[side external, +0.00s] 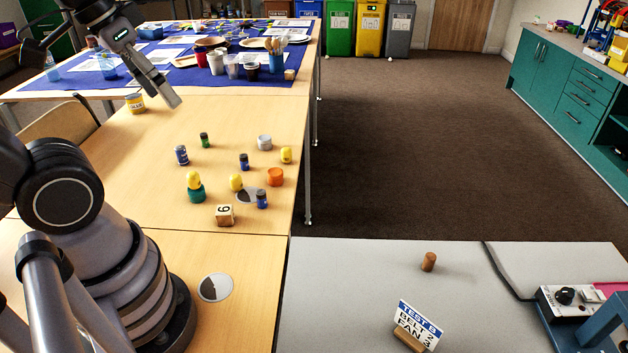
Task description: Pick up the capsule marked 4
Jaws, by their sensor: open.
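Several small yellow capsule-like pieces are on the wooden table: one at the right (286,155), one near the middle (236,183), and one (193,180) on or just behind a green round piece (196,195). No number is readable on them, so I cannot tell which is the capsule marked 4. My gripper (172,100) is at the upper left, above the table and away from these pieces. It is open, with nothing visible between its fingers.
Blue cylinders (181,155) (244,162) (262,199), a green cylinder (204,140), a grey-white round piece (264,142), an orange round piece (275,177) and a numbered cube (225,215) crowd around. A yellow-labelled jar (135,104) stands near my gripper. The front left tabletop is mostly clear.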

